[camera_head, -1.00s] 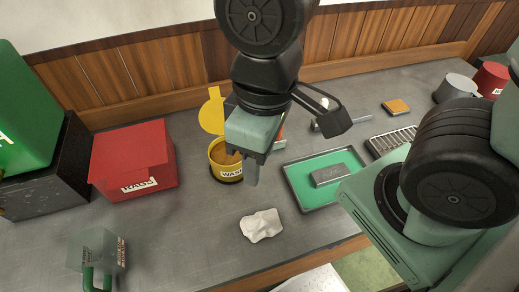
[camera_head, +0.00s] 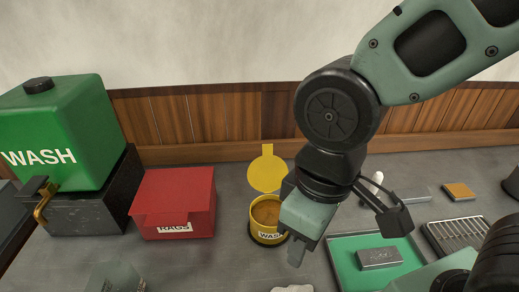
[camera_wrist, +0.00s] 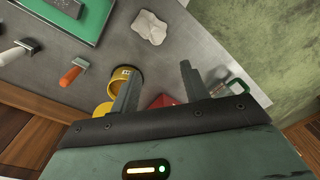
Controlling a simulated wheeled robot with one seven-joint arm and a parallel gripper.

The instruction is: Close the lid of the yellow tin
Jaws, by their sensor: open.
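The yellow tin (camera_head: 266,212) stands on the grey bench, with a brown content inside and a "WASH" label on its front. Its yellow lid (camera_head: 267,170) is open and stands up at the back of the tin. My gripper (camera_head: 296,258) is just right of the tin in the head view, pointing down, and covers part of its right side. In the wrist view the gripper (camera_wrist: 158,92) has its two fingers apart with nothing held between them. The tin (camera_wrist: 121,82) shows there behind the left finger, partly hidden. I cannot tell whether the finger touches it.
A red "RAGS" box (camera_head: 175,205) stands left of the tin, and a green "WASH" container (camera_head: 55,135) farther left. A green tray (camera_head: 340,270) with a grey block (camera_head: 379,257) lies right. A white crumpled cloth (camera_wrist: 150,27) lies in front. Wood panelling (camera_head: 230,120) runs behind.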

